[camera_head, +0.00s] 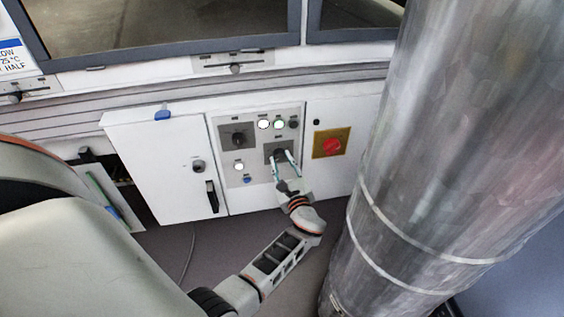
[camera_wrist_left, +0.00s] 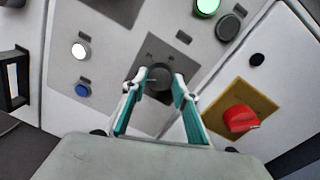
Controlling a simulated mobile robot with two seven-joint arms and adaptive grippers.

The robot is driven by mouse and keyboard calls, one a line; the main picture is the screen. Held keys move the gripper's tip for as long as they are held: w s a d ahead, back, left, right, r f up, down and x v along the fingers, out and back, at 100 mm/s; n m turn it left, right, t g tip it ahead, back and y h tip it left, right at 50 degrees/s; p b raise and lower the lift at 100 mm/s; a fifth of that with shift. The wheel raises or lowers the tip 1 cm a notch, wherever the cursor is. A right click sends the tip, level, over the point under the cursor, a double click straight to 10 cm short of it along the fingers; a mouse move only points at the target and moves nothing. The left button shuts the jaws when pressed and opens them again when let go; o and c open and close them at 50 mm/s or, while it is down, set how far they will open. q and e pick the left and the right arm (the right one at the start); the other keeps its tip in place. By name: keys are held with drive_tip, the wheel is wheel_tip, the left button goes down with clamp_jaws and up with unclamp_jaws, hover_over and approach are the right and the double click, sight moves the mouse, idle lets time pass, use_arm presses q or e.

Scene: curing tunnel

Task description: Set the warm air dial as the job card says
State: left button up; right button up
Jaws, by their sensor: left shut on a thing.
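A dark round dial (camera_wrist_left: 159,76) on a grey square plate sits on the white control panel. My left gripper (camera_head: 280,156) is shut on this dial, with one finger on each side of its knob; the wrist view also shows the gripper (camera_wrist_left: 156,86). A light pointer line shows on the dial, but its scale and label are too small to read. A second dark dial (camera_head: 238,138) sits up and to the left on the panel. A white card (camera_head: 12,62) at the far left, cut off by the picture edge, shows parts of "LOW", "25 °C" and "HALF". My right gripper is out of view.
A red knob (camera_head: 332,146) on a yellow plate sits right of the dial. A white cabinet door (camera_head: 165,170) with a black handle is to the left. A large metal cylinder (camera_head: 440,150) fills the right.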

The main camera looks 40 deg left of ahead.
use_arm(q)
drive_tip(key=shift+m, duration=0.7)
drive_tip(key=m, duration=0.2)
drive_tip(key=shift+w+r+m+p, duration=0.1)
drive_tip(key=shift+m+p, duration=0.2)
drive_tip(key=shift+p, duration=0.05)
drive_tip(key=m, duration=0.2)
drive_tip(key=shift+m+p, duration=0.3)
drive_tip(key=shift+m, duration=0.1)
drive_tip(key=shift+m+t, duration=0.3)
drive_tip(key=shift+m, duration=0.6)
drive_tip(key=shift+m+p, duration=0.45)
drive_tip(key=shift+m, duration=1.35)
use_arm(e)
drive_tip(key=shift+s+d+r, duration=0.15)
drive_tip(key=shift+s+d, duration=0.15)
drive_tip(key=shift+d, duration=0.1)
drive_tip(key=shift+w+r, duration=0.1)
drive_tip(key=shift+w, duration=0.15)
